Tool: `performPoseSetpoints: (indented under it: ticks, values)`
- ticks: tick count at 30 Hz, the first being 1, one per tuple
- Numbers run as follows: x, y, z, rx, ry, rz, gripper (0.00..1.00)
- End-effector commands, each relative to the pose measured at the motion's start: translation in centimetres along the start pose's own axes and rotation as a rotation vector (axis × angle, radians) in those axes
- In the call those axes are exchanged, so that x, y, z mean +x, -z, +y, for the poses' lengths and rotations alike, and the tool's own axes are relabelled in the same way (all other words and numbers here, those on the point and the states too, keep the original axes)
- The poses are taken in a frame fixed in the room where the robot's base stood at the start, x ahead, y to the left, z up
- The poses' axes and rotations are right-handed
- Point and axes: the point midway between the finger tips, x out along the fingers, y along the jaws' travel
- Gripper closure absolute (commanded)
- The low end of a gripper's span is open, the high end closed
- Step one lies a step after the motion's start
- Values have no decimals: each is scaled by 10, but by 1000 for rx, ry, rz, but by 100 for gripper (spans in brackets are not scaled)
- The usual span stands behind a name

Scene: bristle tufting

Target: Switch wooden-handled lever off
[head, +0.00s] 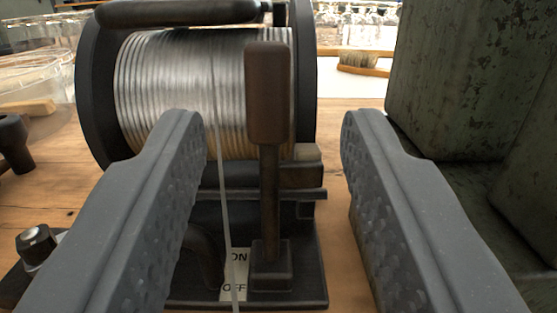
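The wooden-handled lever (267,95) stands upright in the middle of the head view, with a brown grip on a dark metal stem. Its base (270,275) sits on a dark plate beside a white label (237,270) reading ON above and OFF below. My gripper (270,130) is open, one finger on each side of the lever. A clear gap shows between each finger and the handle, wider on the right. Nothing is held.
A spool of silvery wire (170,75) with black flanges stands behind the lever. One wire strand runs down past the label. A large green-grey block (455,75) fills the right side.

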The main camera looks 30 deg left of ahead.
Motion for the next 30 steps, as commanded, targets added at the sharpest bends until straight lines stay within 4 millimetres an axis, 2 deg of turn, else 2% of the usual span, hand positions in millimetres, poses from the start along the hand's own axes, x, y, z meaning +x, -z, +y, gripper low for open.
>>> performPoseSetpoints:
  ticks: [4,9,23,26,29,30]
  values:
    - [-20,-1,1,2,-3,-7,60]
    - [-31,-1,1,1,-1,-2,60]
    - [-33,-1,1,1,-2,-2,60]
    - [-32,7,5,-10,-14,-4,60]
    - [-30,32,16,-38,-49,-12,60]
    - [-29,46,22,-54,-70,-15,60]
